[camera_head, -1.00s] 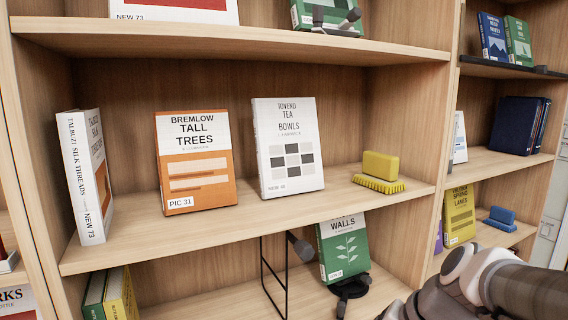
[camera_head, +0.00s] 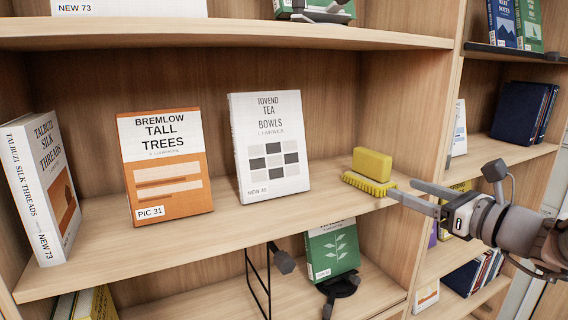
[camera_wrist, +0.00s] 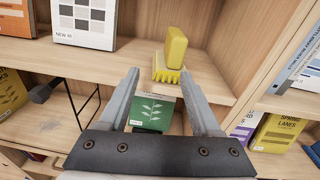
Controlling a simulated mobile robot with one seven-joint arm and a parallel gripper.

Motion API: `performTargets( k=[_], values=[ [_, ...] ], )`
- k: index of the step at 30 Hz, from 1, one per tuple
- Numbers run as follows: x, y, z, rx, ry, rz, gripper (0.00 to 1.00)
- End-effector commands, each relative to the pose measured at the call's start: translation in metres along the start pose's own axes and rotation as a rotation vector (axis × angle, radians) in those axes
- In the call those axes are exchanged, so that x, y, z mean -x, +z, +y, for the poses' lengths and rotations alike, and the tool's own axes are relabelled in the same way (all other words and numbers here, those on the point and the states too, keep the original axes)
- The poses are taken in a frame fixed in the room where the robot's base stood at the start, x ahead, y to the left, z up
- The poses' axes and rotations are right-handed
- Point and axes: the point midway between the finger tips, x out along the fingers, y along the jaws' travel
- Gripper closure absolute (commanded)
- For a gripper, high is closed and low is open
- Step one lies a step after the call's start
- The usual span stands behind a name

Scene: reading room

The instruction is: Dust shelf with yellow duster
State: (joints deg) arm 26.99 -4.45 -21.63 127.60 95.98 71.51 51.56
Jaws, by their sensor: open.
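The yellow duster (camera_head: 371,166) rests on the middle shelf (camera_head: 200,238) near its right end, bristles down with a block handle on top. In the wrist view the duster (camera_wrist: 175,50) lies ahead of my fingers, a little right of centre between them. My gripper (camera_head: 412,194) comes in from the right, with its two fingers apart and their tips close to the duster's right side. In the wrist view my gripper (camera_wrist: 160,78) is open with nothing between its fingers; whether a tip touches the duster I cannot tell.
On the same shelf stand a white book, Tea Bowls (camera_head: 269,147), an orange book, Tall Trees (camera_head: 165,166), and a leaning white book, Silk Threads (camera_head: 42,187). A green book (camera_head: 332,250) stands below. A shelf divider (camera_head: 403,130) rises right of the duster. Bare shelf lies before the books.

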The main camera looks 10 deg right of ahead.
Motion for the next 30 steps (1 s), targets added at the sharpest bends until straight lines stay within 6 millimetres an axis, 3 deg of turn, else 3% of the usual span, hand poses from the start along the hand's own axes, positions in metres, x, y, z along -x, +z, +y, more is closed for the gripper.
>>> performTargets(
  k=[3,8,30],
  values=[
    [0.006,0.013,-0.015,-0.066,-0.044,-0.052,0.35],
    [0.0,0.016,-0.019,-0.082,-0.053,-0.066,0.35],
    [-0.1,0.021,-0.023,-0.078,-0.05,-0.064,0.35]
  ],
)
